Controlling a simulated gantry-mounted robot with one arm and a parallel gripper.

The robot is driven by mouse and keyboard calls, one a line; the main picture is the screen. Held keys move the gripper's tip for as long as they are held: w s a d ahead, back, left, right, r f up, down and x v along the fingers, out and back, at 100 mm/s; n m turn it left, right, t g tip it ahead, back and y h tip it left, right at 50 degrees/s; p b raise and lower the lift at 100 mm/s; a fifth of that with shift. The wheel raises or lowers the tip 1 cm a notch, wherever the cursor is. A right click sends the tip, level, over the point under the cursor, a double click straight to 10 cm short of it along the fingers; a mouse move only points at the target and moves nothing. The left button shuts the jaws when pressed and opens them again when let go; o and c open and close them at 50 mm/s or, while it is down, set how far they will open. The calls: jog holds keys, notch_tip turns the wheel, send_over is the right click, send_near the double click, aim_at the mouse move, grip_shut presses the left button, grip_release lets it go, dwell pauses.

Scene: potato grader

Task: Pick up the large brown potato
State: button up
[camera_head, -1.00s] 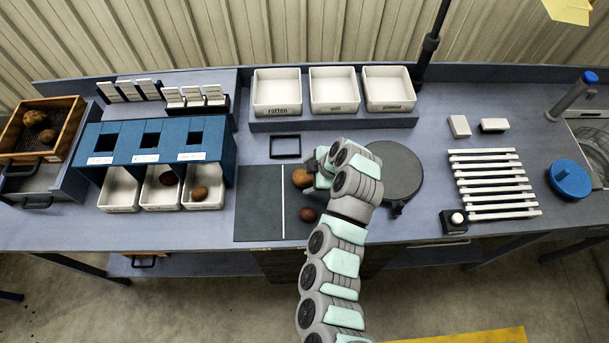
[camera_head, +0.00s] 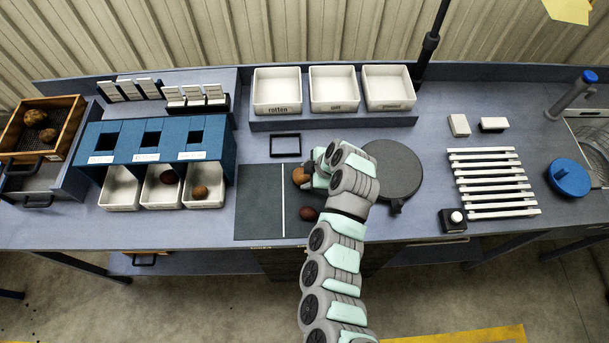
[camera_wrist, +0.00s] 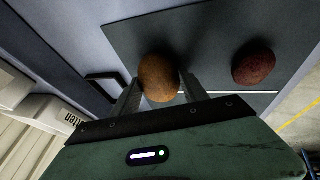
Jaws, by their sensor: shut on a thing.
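The large brown potato (camera_head: 299,176) is at the dark mat, just left of my gripper in the head view. In the wrist view the brown potato (camera_wrist: 159,77) sits between the two fingers of my gripper (camera_wrist: 160,88), which are shut on it. My gripper (camera_head: 305,175) partly hides the potato in the head view. I cannot tell whether the potato still touches the mat. A smaller dark red potato (camera_head: 307,214) lies on the mat close by, and it also shows in the wrist view (camera_wrist: 253,63), apart from the fingers.
The dark mat (camera_head: 258,205) has a white line. A round grey plate (camera_head: 400,165) is right of my gripper. Behind stand labelled white bins (camera_head: 277,108). Left is a blue sorter (camera_head: 105,160) over white trays with potatoes. A small black frame (camera_head: 285,146) lies behind the mat.

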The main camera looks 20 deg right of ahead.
jog(key=c, duration=0.6)
jog(key=shift+r, duration=0.15)
